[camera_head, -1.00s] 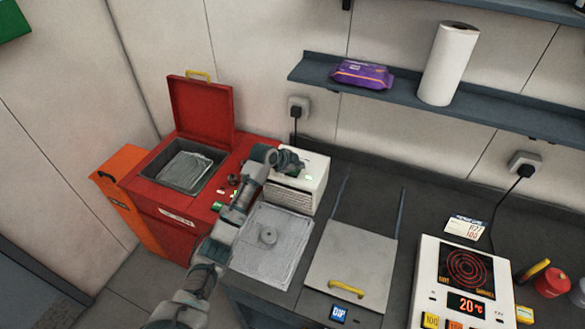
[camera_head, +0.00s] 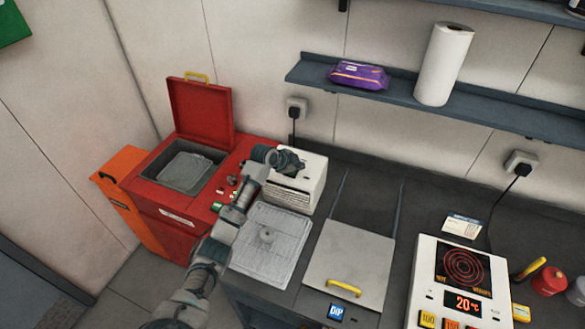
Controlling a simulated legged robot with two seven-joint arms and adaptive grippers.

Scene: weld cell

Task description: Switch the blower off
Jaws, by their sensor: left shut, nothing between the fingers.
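A white box with a slotted front, which looks like the blower (camera_head: 297,197), stands on the bench between the red unit and the wall socket. My left gripper (camera_head: 293,164) is shut and empty, at the top of this box near its left back part. The gripper and wrist hide part of the box's top, so I cannot see a switch clearly or tell whether the fingers touch it. My right gripper is not in view.
A red unit (camera_head: 178,207) with an open lid stands left of the box. A pale grid plate (camera_head: 262,262) lies in front. A grey lid with a yellow handle (camera_head: 344,289) and a hotplate panel (camera_head: 425,270) are to the right. A shelf (camera_head: 420,101) runs above.

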